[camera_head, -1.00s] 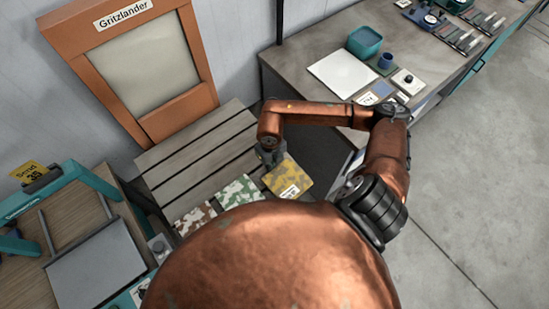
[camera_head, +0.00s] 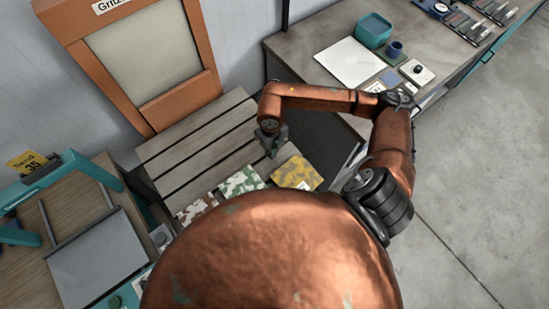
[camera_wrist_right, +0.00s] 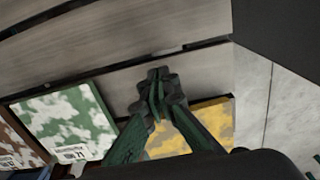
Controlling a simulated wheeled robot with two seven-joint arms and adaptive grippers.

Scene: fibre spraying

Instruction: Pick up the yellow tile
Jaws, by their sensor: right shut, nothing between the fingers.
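The yellow tile (camera_head: 297,173), patterned yellow and grey, lies on the slatted wooden bench at the right end of a row of tiles. In the right wrist view the yellow tile (camera_wrist_right: 213,125) is partly hidden behind my gripper's fingers. My right gripper (camera_head: 271,153) is over the bench just beyond the tile's far left corner. In the wrist view the right gripper's fingertips (camera_wrist_right: 158,88) are together, with nothing between them. My left gripper is not in view.
A green and white tile (camera_head: 241,181) and a brown and white tile (camera_head: 197,209) lie left of the yellow one. The slatted bench (camera_head: 190,150) is bare behind them. A grey table (camera_head: 312,40) with a white sheet and teal box stands at back right.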

